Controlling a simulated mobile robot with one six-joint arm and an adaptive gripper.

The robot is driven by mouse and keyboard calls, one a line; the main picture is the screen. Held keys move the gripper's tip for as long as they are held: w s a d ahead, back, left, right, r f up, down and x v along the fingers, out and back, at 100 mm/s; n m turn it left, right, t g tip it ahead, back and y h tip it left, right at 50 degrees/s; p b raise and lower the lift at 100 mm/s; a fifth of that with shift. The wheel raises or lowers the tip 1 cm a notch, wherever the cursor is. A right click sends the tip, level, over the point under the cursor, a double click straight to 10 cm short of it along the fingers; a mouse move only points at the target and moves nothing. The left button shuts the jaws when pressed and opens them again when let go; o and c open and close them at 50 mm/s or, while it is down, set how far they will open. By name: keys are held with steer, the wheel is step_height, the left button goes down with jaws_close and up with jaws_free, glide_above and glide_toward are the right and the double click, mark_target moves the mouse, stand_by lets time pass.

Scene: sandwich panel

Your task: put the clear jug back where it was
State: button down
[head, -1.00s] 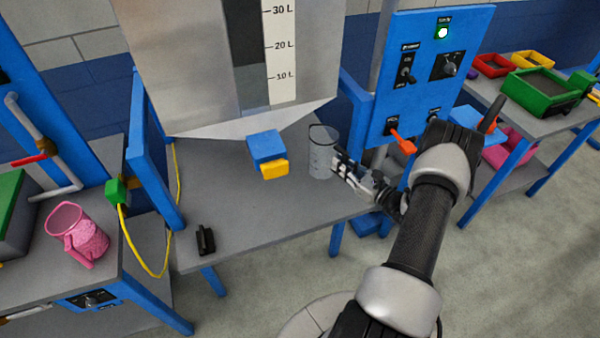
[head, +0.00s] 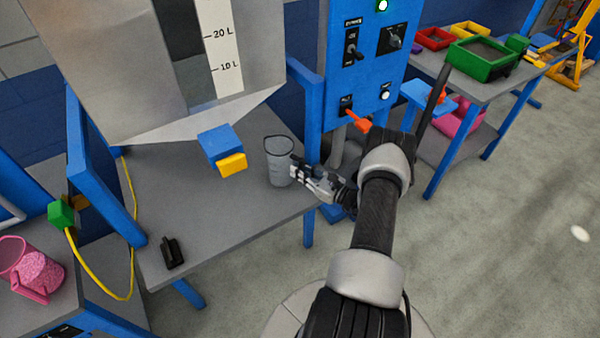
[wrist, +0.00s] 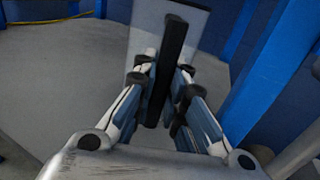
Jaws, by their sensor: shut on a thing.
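The clear jug (head: 279,162) stands upright at the right part of the grey table under the big tank, in the head view. My gripper (head: 298,172) comes from the right and is shut on the jug's side facing it. In the wrist view, a dark upright bar, which looks like the jug's handle (wrist: 168,75), sits between the fingers of my gripper (wrist: 163,95). A pale see-through wall of the jug shows behind it. I cannot tell whether the jug's base touches the table.
A blue and yellow valve block (head: 222,148) juts out left of the jug. A blue control panel (head: 365,70) with an orange lever (head: 357,121) stands behind right. A black clip-like object (head: 172,253) lies on the table's front left. A pink jug (head: 35,268) is at far left.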

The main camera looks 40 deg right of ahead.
steer(key=shift+f, duration=0.1)
steer(key=c, duration=2.1)
jaws_free()
steer(key=shift+f+b, duration=0.1)
steer(key=shift+b, duration=0.2)
steer(key=o, duration=0.5)
steer(key=shift+c, duration=0.2)
steer(key=shift+r, duration=0.2)
steer(key=shift+s+r+p, duration=0.1)
steer(key=shift+s+p, duration=0.2)
steer(key=shift+p, duration=0.1)
steer(key=s+d+p, duration=0.1)
steer(key=s, duration=1)
steer(key=shift+s+d+p, duration=0.15)
steer(key=shift+d+p, duration=0.15)
steer(key=shift+d, duration=0.05)
